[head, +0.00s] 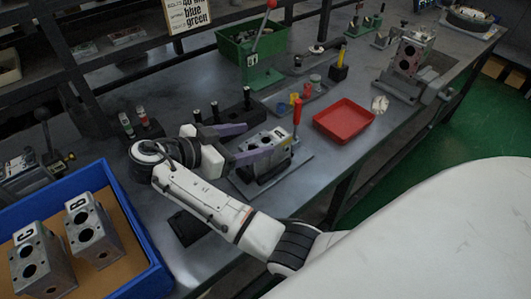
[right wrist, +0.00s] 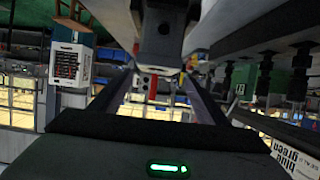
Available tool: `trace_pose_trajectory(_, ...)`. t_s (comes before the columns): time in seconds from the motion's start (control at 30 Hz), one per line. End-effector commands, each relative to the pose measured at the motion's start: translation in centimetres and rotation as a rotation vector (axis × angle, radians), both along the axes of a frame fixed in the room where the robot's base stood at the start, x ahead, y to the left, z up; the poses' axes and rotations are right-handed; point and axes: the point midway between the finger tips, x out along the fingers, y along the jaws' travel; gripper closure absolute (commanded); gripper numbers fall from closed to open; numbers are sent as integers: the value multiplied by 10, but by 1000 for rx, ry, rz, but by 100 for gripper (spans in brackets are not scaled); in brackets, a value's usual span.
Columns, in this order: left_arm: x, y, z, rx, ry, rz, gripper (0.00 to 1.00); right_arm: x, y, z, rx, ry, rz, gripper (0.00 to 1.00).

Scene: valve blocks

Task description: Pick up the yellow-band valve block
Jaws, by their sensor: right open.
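My right gripper (head: 257,140) is open, its two purple fingers reaching right on either side of a grey metal valve block (head: 266,141) with round holes, or just above it; contact cannot be told. This block sits in a fixture with a red-handled lever (head: 296,113). In the right wrist view a grey block with a dark hole (right wrist: 160,35) shows between the fingers of the gripper (right wrist: 160,70). Two more valve blocks, marked C (head: 38,262) and B (head: 92,234), stand in a blue crate. My left gripper is not in view.
The blue crate (head: 150,245) is at the lower left. A red tray (head: 343,121) lies right of the fixture. A green bin (head: 236,50) stands behind. Another block (head: 411,55) sits in a vise at the far right. Black-topped posts stand behind the gripper.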

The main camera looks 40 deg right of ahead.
Motion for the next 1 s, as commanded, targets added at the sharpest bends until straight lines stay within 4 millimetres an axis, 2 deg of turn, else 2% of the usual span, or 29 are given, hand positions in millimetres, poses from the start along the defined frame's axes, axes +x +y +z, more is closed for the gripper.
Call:
trace_pose_trajectory(0.4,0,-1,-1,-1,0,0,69,-3,-44,-25,-2,-2,-1,31)
trace_pose_trajectory(0.7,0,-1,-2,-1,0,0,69,-3,-48,-27,1,-1,1,31)
trace_pose_trajectory(1.0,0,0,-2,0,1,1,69,-3,-48,-27,0,-2,0,82)
